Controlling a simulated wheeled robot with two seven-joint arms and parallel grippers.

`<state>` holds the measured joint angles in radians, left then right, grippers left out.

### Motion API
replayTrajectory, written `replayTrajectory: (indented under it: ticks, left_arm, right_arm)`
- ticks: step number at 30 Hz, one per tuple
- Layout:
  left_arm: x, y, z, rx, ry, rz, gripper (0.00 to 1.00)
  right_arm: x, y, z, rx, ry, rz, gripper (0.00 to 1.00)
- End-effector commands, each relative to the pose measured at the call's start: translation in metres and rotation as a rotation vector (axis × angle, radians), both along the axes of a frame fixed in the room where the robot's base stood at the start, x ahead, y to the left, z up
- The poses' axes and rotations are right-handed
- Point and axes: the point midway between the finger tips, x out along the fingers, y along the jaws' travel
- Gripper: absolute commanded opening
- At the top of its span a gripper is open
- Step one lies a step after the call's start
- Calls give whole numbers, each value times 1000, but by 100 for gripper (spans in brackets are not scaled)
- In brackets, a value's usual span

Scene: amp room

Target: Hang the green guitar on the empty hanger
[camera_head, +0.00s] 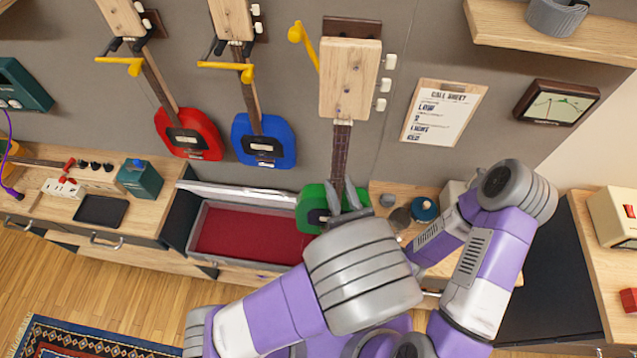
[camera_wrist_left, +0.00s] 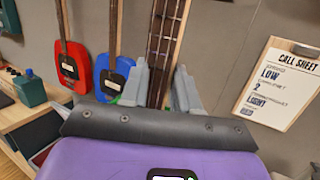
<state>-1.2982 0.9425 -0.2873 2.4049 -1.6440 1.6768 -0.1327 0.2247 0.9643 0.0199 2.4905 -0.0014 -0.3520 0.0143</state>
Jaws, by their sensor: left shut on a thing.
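The green guitar (camera_head: 312,208) hangs upright from my left gripper (camera_head: 345,203), with its pale wooden headstock (camera_head: 349,82) at the top and the neck below it. My left gripper is shut on the neck, just above the green body. In the left wrist view the fingers (camera_wrist_left: 160,88) sit either side of the dark fretboard (camera_wrist_left: 165,45). The empty hanger (camera_head: 352,27) is on the wall behind the headstock, which hides most of it. Its yellow arm (camera_head: 302,46) points upward at the left. My right arm shows at the right, but its gripper is not visible.
A red guitar (camera_head: 188,134) and a blue guitar (camera_head: 264,140) hang to the left, with yellow arms across their hangers. An open case with red lining (camera_head: 250,233) lies below. A clipboard (camera_head: 443,112) and a wooden shelf (camera_head: 560,38) are on the wall at right.

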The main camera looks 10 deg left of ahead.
Motion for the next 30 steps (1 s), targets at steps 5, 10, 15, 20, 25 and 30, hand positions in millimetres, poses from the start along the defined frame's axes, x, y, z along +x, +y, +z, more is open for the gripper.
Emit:
replayTrajectory:
  ticks: [5, 10, 15, 20, 25, 30]
  left_arm:
    - [-3, -7, 7, 2, -23, -43, 0]
    - [1, -7, 7, 0, -23, -42, 0]
    - [8, -7, 7, -1, -23, -42, 0]
    - [16, -7, 7, 0, -24, -41, 0]
    - [24, -7, 7, -1, -24, -40, 0]
    - [27, -7, 7, -1, -24, -41, 0]
  right_arm:
    - [0, 0, 4, 0, 1, 0, 0]
    - [0, 0, 3, 0, 1, 0, 0]
    - [0, 0, 3, 0, 1, 0, 0]
    - [0, 0, 3, 0, 1, 0, 0]
    - [0, 0, 3, 0, 1, 0, 0]
    - [0, 0, 3, 0, 1, 0, 0]
